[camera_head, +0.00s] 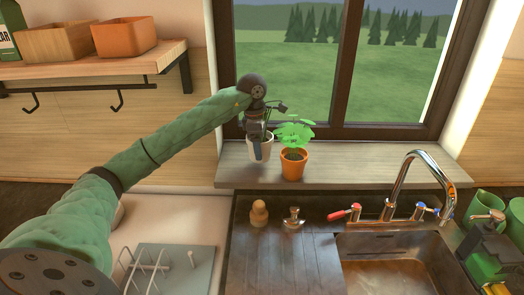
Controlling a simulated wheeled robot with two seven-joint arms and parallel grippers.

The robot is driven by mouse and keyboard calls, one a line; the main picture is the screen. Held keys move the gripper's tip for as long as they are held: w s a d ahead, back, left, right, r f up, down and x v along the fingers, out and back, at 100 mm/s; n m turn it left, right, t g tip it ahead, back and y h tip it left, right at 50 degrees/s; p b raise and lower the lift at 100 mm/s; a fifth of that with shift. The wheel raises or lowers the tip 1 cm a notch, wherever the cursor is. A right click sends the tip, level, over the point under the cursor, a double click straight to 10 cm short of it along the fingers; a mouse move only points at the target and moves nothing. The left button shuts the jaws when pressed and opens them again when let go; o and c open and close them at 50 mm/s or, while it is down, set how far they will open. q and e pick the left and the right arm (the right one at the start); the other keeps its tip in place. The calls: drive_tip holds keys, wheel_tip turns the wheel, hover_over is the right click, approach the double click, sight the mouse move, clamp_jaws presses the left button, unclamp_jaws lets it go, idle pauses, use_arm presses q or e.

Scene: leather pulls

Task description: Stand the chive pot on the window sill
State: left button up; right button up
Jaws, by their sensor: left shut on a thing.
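A pale white pot (266,148), which I take to be the chive pot, is at the window sill (350,158), left of the middle of the window. My left gripper (257,148) is shut on it from above and in front, and hides part of the pot and most of its plant. The pot looks upright. I cannot tell whether its base touches the sill. Just right of it, an orange clay pot (293,168) with a broad-leaved green plant (295,133) stands on the sill. My right gripper is not in view.
The sill is clear to the right of the clay pot. Below are a tap (412,165), a sink (385,262), a wooden soap bottle (259,213) and a dish rack (165,270). A shelf (120,62) with two planters is at the upper left.

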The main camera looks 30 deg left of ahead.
use_arm(q)
drive_tip(key=shift+s+f, duration=0.1)
drive_tip(key=shift+f, duration=0.15)
wheel_tip(320, 180, down, 2)
drive_tip(key=shift+f+p, duration=0.25)
drive_tip(key=shift+p, duration=0.5)
drive_tip(key=shift+f, duration=0.2)
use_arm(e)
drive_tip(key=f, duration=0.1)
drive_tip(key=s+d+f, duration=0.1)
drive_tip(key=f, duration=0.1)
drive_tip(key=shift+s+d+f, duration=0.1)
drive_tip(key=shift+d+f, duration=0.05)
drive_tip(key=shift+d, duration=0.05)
use_arm(q)
drive_tip(key=shift+f, duration=0.1)
drive_tip(key=o, duration=1.2)
drive_tip(key=shift+o, duration=0.2)
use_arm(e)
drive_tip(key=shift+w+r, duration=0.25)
